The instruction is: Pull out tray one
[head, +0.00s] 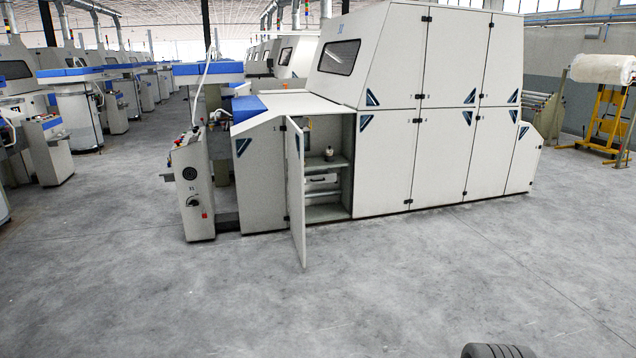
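A large cream carding machine (450,120) stands in the middle of the head view. One of its lower doors (296,185) is swung open toward me, showing a compartment with shelves. A pale tray or drawer front (321,182) with a dark handle sits on a middle level of the compartment, and looks pushed in. I cannot read any number on it, so I cannot tell whether it is tray one. A small rounded object (327,153) stands on the shelf above it. The open door hides the left part of the compartment. My gripper is not in view.
A control post (193,190) with knobs stands left of the open door. More machines line the left side. A yellow stand (605,120) with a white roll is at the far right. The grey floor (330,300) before the machine is clear.

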